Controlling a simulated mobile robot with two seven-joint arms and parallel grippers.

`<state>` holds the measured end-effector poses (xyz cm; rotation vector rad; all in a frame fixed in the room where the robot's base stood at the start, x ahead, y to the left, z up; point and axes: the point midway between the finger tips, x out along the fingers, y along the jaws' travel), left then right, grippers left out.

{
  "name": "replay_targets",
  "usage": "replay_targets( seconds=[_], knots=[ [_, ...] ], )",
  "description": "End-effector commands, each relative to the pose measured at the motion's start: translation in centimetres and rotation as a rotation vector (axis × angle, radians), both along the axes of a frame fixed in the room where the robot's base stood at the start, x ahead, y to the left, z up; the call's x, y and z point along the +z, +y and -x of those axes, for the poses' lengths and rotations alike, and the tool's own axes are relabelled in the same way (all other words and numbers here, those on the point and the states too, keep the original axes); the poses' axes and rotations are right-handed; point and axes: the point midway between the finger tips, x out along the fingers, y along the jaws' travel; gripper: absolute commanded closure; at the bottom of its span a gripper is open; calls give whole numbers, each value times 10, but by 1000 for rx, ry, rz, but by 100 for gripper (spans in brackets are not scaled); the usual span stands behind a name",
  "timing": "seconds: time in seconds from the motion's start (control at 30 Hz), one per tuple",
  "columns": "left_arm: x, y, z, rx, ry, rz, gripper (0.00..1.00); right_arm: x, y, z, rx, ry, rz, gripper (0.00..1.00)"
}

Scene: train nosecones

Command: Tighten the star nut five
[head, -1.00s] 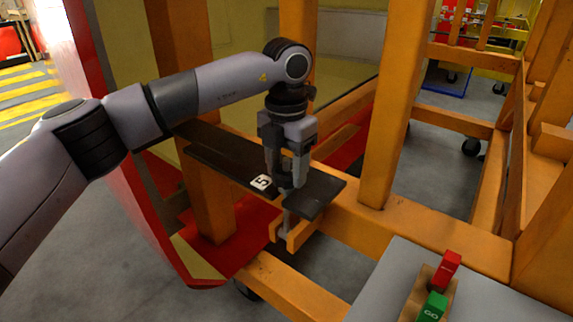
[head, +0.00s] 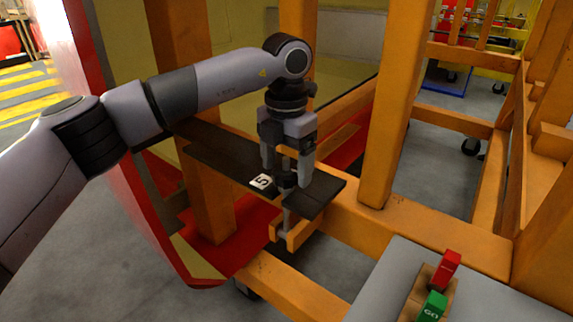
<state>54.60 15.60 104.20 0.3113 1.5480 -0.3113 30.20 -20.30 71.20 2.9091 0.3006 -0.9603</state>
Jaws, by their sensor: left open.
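The star nut five (head: 287,181) is a small dark knob on a black plate, beside a white label reading 5 (head: 261,182). A grey threaded bolt runs up through the plate at the nut and shows below it. My left gripper (head: 287,180) points down over the nut, its open fingers on either side of it. Part of the nut is hidden behind the fingers, and I cannot tell whether they touch it. My right gripper is not in view.
The black plate (head: 225,160) lies across an orange frame with upright posts (head: 385,130). A red panel (head: 150,215) stands at the left. A grey surface at the lower right carries a red block (head: 447,266) and a green GO block (head: 433,307).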

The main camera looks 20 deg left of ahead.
Motion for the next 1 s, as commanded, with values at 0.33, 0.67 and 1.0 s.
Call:
replay_targets(
  seconds=[0.33, 0.67, 1.0],
  knots=[
    [54, -1, 0, 0, -3, 2, 20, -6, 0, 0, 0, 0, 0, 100],
    [67, 0, 0, -1, -1, 2, 20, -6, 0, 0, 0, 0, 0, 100],
    [67, 0, 0, -1, -2, 1, 20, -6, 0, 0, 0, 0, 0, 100]
  ],
)
